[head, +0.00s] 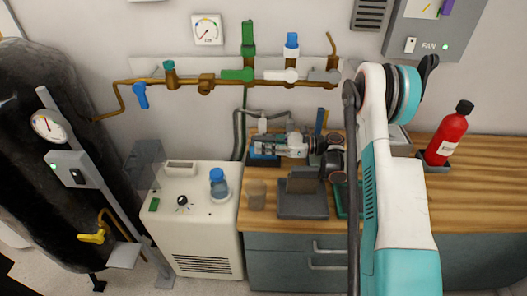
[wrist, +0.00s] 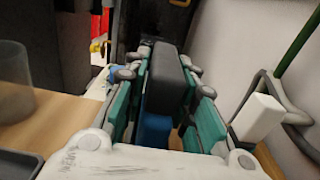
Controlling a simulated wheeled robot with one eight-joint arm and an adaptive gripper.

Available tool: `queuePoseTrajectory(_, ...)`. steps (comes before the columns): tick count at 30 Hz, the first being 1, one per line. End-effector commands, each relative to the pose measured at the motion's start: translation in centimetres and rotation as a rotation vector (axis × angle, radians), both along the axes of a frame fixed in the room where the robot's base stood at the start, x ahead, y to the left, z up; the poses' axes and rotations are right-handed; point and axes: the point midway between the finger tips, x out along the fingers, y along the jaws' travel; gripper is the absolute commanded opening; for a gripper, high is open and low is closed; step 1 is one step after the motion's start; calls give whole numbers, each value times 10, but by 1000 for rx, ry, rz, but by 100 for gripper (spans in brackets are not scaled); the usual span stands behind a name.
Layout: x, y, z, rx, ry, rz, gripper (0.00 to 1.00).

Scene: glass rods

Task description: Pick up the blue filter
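My gripper (head: 284,148) reaches left, low over the back of the wooden counter. In the wrist view its teal-padded fingers (wrist: 162,98) are spread apart. A dark grey upright block (wrist: 166,78) stands between them, with a blue part (wrist: 154,134) below it. This appears to be the blue filter. A narrow gap shows on the block's left side; contact on its right side is unclear. In the head view a blue piece (head: 262,158) shows under the fingers, mostly hidden by them.
A clear beaker (head: 256,195) stands at the counter's left edge, also in the wrist view (wrist: 14,85). A grey tray (head: 302,197) lies in front. A blue-capped jar (head: 219,186) stands on the white cabinet (head: 205,235).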

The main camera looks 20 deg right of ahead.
Motion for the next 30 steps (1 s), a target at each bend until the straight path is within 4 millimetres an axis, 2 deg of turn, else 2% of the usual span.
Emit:
queuePoseTrajectory(1, 0, 0, 0, 0, 0, 0, 5)
queuePoseTrajectory(2, 0, 0, 0, 0, 0, 0, 0)
queuePoseTrajectory(14, 0, 0, 5, 0, 0, 0, 0)
queuePoseTrajectory(17, 0, 0, 19, 0, 0, 0, 0)
queuePoseTrajectory(24, 0, 0, 66, 0, 0, 0, 0)
queuePoseTrajectory(30, 0, 0, 94, 0, 0, 0, 0)
